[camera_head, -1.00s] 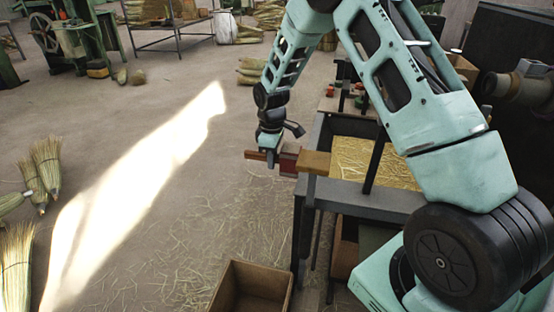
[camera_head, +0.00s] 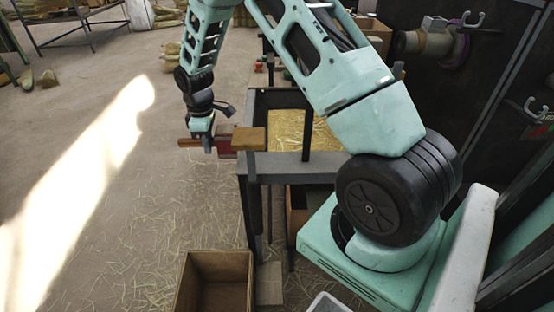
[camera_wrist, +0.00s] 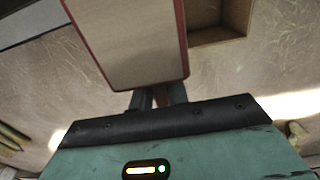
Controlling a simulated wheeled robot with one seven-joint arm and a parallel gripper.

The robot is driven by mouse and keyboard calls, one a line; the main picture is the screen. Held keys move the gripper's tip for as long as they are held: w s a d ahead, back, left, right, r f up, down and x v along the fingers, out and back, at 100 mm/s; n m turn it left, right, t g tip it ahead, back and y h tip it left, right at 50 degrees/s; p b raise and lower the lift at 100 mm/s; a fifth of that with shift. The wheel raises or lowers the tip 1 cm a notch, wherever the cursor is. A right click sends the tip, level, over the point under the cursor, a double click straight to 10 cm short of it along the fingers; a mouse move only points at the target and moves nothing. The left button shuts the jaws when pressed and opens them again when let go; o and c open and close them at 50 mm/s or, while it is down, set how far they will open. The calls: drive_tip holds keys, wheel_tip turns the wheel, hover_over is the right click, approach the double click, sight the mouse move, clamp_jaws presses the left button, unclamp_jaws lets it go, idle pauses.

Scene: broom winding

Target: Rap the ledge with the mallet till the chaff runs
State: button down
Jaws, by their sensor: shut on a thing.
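My gripper (camera_head: 205,146) is shut on the mallet, whose brown handle (camera_head: 187,142) pokes out to the left in the head view. The mallet's dark red head (camera_head: 224,141) lies just right of the fingers. In the wrist view the head (camera_wrist: 135,45) fills the top middle, a pale face with a red edge. A wooden block (camera_head: 249,139), seemingly the ledge, sits at the near left corner of the dark metal frame (camera_head: 290,168). The mallet head meets it in the picture; I cannot tell if they touch. Golden chaff (camera_head: 290,130) lies inside the frame.
An open wooden box (camera_head: 190,285) stands on the floor below the block and also shows in the wrist view (camera_wrist: 240,18). Loose straw litters the floor (camera_head: 140,225). A dark panel with hooks (camera_head: 470,85) stands at right.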

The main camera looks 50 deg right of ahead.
sight(228, 127)
drive_tip(key=s+d+r+p, duration=0.1)
drive_tip(key=p, duration=0.1)
drive_tip(key=s+d+r+p, duration=0.1)
drive_tip(key=d+p, duration=0.1)
drive_tip(key=s+d+r+p, duration=0.1)
drive_tip(key=s+d, duration=0.1)
drive_tip(key=shift+d+r+p, duration=0.1)
drive_tip(key=shift+r+p, duration=0.25)
drive_tip(key=shift+p, duration=0.05)
drive_tip(key=s+d+r+p, duration=0.1)
drive_tip(key=s+d+p, duration=0.3)
drive_tip(key=s, duration=0.4)
drive_tip(key=shift+s+d, duration=0.15)
drive_tip(key=shift+d, duration=0.75)
drive_tip(key=shift+r+p, duration=0.1)
drive_tip(key=shift+p, duration=0.2)
wheel_tip(228, 127, down, 9)
drive_tip(key=b, duration=0.5)
drive_tip(key=shift+b, duration=0.35)
wheel_tip(228, 127, up, 4)
drive_tip(key=p, duration=0.3)
drive_tip(key=shift+p, duration=0.35)
